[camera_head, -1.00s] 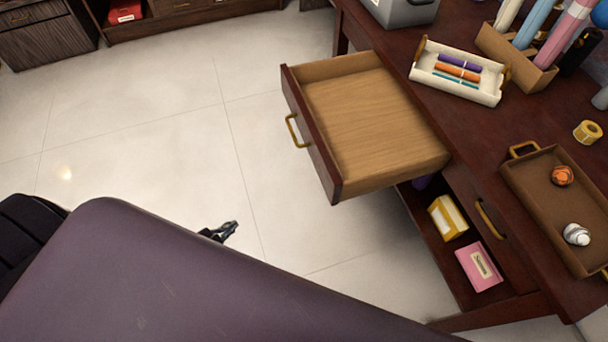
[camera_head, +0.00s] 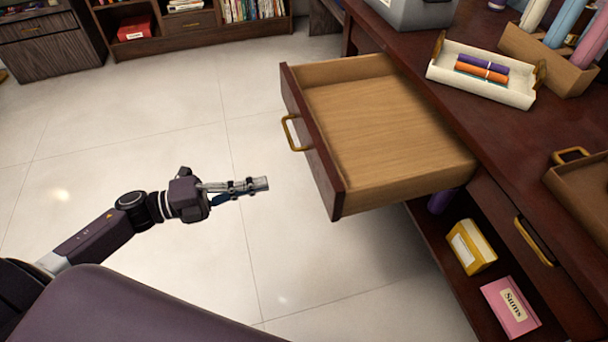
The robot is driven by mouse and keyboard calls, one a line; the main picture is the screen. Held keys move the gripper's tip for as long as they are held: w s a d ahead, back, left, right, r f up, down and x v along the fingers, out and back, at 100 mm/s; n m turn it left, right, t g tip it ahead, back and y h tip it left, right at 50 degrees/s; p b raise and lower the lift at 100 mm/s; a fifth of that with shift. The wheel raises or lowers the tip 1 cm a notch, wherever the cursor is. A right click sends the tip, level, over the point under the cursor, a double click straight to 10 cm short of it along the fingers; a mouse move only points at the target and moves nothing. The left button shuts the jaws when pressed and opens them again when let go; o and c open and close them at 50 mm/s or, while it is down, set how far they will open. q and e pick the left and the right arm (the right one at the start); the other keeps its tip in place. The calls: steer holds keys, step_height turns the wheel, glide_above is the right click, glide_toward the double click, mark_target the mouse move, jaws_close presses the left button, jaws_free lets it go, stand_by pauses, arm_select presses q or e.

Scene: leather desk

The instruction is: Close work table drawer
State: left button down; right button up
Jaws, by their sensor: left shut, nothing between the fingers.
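The work table's drawer (camera_head: 385,125) is pulled far out toward the left and is empty inside. Its dark red front panel (camera_head: 312,140) faces left and carries a brass handle (camera_head: 290,133). The dark red work table (camera_head: 470,100) stands on the right. My left gripper (camera_head: 264,184) is shut and empty. In the picture it is left of and below the drawer front, over the pale floor, with a visible gap to the panel. My right gripper is out of view.
A second drawer with a brass handle (camera_head: 533,242) is shut. A yellow box (camera_head: 470,246) and a pink box (camera_head: 510,307) sit on the shelf below. A white tray (camera_head: 480,88) with rolls stands on the tabletop. The tiled floor left of the drawer is clear.

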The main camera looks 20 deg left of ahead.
mark_target(318, 171)
arm_select(q)
steer(key=x, duration=1.1)
steer(key=shift+w, duration=0.1)
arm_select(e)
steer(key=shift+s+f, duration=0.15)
